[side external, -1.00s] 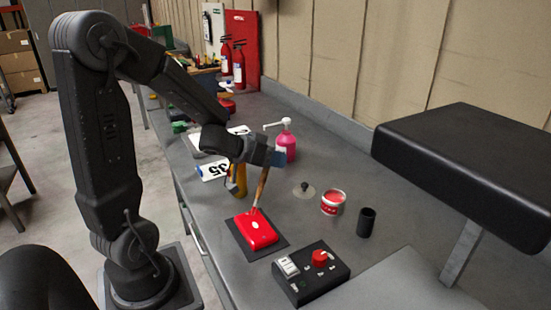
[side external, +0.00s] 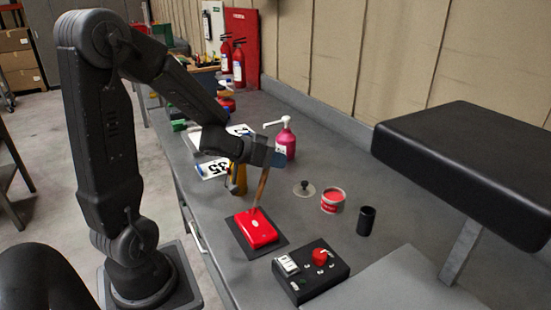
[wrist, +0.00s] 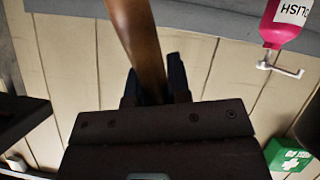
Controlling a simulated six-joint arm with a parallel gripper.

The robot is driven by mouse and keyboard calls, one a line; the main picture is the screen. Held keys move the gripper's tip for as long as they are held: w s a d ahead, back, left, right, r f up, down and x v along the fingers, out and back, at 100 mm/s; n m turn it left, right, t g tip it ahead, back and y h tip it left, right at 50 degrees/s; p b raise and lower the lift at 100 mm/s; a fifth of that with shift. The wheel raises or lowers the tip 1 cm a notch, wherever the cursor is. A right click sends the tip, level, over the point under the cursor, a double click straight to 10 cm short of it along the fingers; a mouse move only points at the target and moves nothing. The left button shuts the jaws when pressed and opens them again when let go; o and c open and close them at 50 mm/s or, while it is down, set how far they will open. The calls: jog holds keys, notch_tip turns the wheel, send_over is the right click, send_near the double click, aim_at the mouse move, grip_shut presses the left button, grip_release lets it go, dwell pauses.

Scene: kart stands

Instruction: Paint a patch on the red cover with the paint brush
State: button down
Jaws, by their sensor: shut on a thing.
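The red cover (side external: 257,232) lies flat on a dark mat (side external: 275,251) on the workbench. It has a small pale mark on top. My gripper (side external: 274,159) is above and behind it, shut on the wooden handle of the paint brush (side external: 261,188). The brush slants down to the far edge of the cover. Its tip appears to meet the cover there, but contact is too small to tell. In the wrist view, the brush handle (wrist: 138,38) runs between the dark fingers of my gripper (wrist: 157,85). An open tin of red paint (side external: 333,200) stands to the right.
A control box with a red knob (side external: 320,256) sits in front right of the mat. A black cup (side external: 366,221), a small round lid (side external: 304,189) and a pink pump bottle (side external: 286,143) stand nearby. A yellow item (side external: 238,178) stands left of the brush.

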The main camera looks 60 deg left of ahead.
jog(key=shift+f, duration=0.6)
jog(key=shift+d, duration=0.1)
dwell(0.3)
jog(key=shift+d, duration=1.4)
jog(key=shift+a, duration=0.1)
jog(key=shift+a, duration=0.85)
